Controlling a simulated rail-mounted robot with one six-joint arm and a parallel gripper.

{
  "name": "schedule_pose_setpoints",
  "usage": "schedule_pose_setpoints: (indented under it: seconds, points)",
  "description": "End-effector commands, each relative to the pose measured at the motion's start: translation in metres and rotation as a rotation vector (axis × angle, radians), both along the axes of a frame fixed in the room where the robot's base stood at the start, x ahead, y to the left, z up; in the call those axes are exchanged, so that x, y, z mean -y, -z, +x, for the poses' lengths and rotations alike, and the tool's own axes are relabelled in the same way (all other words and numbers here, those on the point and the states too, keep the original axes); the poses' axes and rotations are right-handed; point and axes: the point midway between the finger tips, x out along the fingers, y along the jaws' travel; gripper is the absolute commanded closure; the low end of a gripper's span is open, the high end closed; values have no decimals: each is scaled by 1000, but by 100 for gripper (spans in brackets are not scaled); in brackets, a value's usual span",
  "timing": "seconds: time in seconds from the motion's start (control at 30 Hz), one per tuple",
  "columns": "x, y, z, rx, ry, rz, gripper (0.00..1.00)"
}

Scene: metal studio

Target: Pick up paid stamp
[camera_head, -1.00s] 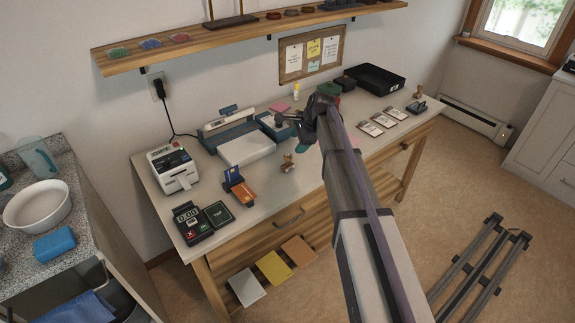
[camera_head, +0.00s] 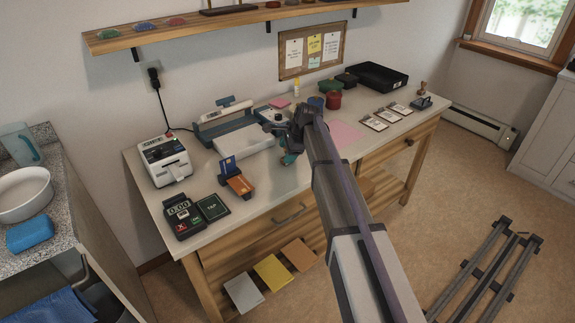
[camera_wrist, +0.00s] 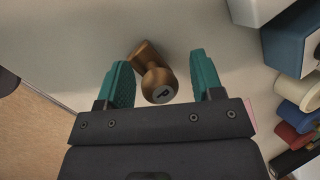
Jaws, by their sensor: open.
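A small brown stamp with a rounded wooden handle (camera_wrist: 160,82) stands on the table (camera_wrist: 70,40) in the wrist view. Its knob has a grey cap with a dark letter that looks like P. My gripper (camera_wrist: 160,62) is open, with one teal finger on each side of the stamp. The knob lies between the fingers, and gaps show on both sides. In the head view my gripper (camera_head: 284,146) is over the middle of the table and hides this stamp. Another wooden-handled stamp (camera_head: 423,89) stands at the table's far right.
A card holder (camera_head: 238,182), a payment terminal (camera_head: 184,216) and a receipt printer (camera_head: 166,159) stand on the left. A paper trimmer (camera_head: 235,130) is behind my gripper. Right of my arm are a pink sheet (camera_head: 345,134), round containers, cards (camera_head: 375,123) and a black tray (camera_head: 372,77).

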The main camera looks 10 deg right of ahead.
Motion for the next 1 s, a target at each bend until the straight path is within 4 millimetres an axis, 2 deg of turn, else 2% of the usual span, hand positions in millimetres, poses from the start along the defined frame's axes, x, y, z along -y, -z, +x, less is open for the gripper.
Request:
schedule_pose_setpoints:
  seconds: [0.17, 0.7, 0.9, 1.0]
  points:
    - [0, -2, 0, 0, 0, 0, 41]
    - [0, -2, 0, 0, 0, 0, 92]
    - [0, -3, 0, 0, 0, 0, 92]
    - [0, -11, 0, 0, 0, 0, 92]
